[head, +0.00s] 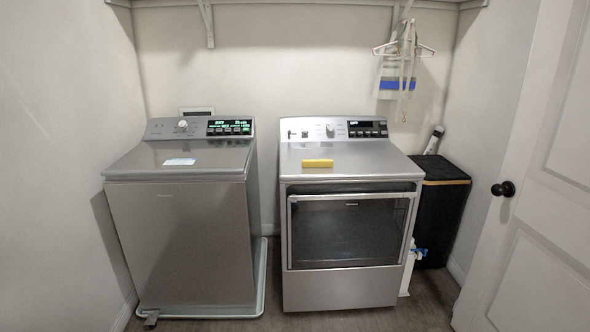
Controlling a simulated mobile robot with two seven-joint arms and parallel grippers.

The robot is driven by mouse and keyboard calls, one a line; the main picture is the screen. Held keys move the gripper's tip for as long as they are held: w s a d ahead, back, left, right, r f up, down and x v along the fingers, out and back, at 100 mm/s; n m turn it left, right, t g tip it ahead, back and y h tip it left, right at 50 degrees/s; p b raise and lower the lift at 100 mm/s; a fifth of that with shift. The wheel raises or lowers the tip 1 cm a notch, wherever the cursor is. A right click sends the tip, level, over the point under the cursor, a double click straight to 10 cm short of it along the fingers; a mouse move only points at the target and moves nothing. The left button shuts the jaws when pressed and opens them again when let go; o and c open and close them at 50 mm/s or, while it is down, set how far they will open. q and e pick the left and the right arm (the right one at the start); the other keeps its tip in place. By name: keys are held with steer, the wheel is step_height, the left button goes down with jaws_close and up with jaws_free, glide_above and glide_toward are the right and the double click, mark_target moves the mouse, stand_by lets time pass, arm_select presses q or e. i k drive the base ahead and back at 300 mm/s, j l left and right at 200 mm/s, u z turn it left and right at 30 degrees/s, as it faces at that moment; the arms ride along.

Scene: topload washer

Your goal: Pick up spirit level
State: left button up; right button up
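A small yellow bar-shaped object (318,164), which looks like the spirit level, lies flat on top of the right-hand machine, the dryer (385,166). It sits left of the top's middle, near the front edge, with its long side running left to right. Nothing covers it. Neither of my grippers shows in the head view.
A top-load washer (180,240) with a pale label or paper (180,161) on its lid stands left of the dryer, with a narrow gap between. A black bin (440,210) stands right of the dryer. A white door (535,230) is at the right. Hangers (404,50) hang above.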

mark_target(306, 163)
steer(key=i+j, duration=0.15)
steer(key=i, duration=0.25)
steer(key=i+j, duration=0.15)
steer(key=i, duration=0.25)
steer(key=i+j, duration=0.15)
steer(key=i, duration=0.25)
